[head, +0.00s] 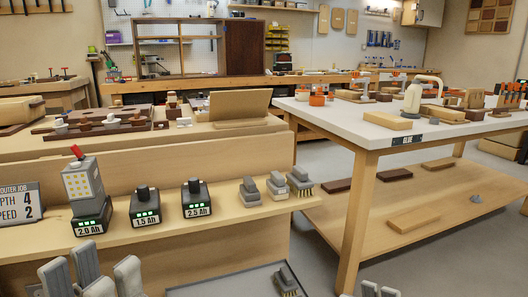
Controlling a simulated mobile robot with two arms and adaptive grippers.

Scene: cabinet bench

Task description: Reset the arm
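My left gripper (92,277) shows at the bottom left of the head view, with its grey fingers pointing up. The fingers stand apart with a gap between them and nothing in it, so it looks open. It is in front of and below the edge of the wooden shelf. My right gripper (379,291) shows only as grey tips at the bottom edge, right of centre. The rest of it is cut off, so its opening is unclear.
A shelf (225,210) holds labelled battery units (145,208) and several brushes (277,186). Another brush (287,281) lies in a tray (222,287) below. A white-topped table (350,128) stands at right, with wood blocks on its lower shelf (330,207).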

